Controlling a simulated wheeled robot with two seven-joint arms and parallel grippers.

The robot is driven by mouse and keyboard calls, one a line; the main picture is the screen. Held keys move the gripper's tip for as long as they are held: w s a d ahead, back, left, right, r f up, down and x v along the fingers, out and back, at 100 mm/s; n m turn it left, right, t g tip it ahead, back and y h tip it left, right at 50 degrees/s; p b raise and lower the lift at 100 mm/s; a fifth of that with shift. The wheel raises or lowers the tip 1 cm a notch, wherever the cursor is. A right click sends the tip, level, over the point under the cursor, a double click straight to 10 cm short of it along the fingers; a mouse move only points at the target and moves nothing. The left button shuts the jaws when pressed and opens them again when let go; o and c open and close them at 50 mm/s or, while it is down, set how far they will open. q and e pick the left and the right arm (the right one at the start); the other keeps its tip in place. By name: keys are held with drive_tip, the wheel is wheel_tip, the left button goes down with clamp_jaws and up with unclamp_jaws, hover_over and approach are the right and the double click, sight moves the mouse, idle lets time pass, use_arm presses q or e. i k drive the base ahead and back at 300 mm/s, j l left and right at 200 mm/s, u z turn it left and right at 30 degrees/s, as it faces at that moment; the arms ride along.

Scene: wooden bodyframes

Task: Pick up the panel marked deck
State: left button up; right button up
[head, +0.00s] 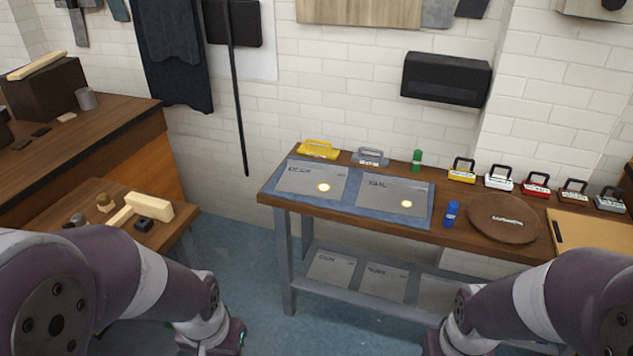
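A flat grey panel (309,178), whose blurred marking looks like "deck", lies on the left half of a blue mat (351,201) on the workbench. A round pale spot shows near its right lower part. A similar grey panel marked "tail" (391,194) lies to its right on the same mat. My two arms come in from the lower left and lower right corners. Their visible ends are low in the picture, well short of the bench top. Both grippers are below the picture's edge, so their fingers are hidden.
Yellow and grey handled tools (319,150) stand behind the mat. A blue bottle (451,214) and a round brown board (502,219) are to its right. More panels (330,269) lie on the lower shelf (360,294). A wooden table (75,205) stands left. Floor between is clear.

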sight(299, 177)
drive_tip(key=i+j+z, duration=0.15)
drive_tip(key=i+z, duration=0.2)
drive_tip(key=i, duration=0.35)
drive_tip(key=i+j+z, duration=0.4)
drive_tip(key=i, duration=0.25)
drive_tip(key=i+j+z, duration=0.35)
drive_tip(key=i+j, duration=0.2)
drive_tip(key=i, duration=0.05)
